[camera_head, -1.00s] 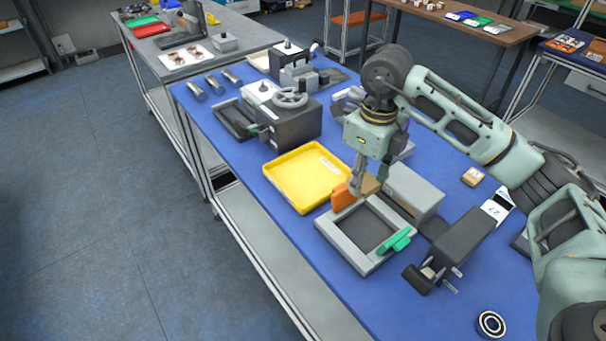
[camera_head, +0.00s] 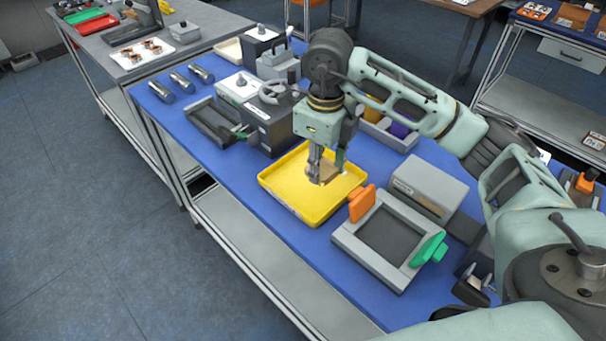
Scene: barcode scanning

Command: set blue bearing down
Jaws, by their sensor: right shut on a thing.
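My right gripper (camera_head: 320,180) reaches down over the yellow tray (camera_head: 280,190). It is shut on a small tan box (camera_head: 329,173), which shows between and behind the fingers. The box is inside the tray's outline; I cannot tell whether it touches the tray floor. No blue bearing can be made out, and the fingers hide part of the held box. My left gripper is not in view.
A grey frame (camera_head: 347,238) with an orange handle (camera_head: 361,203) and a green handle (camera_head: 428,249) lies right of the tray. A grey box (camera_head: 425,184) stands behind it. A dark machine (camera_head: 268,125) and several metal cylinders (camera_head: 182,83) are further left.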

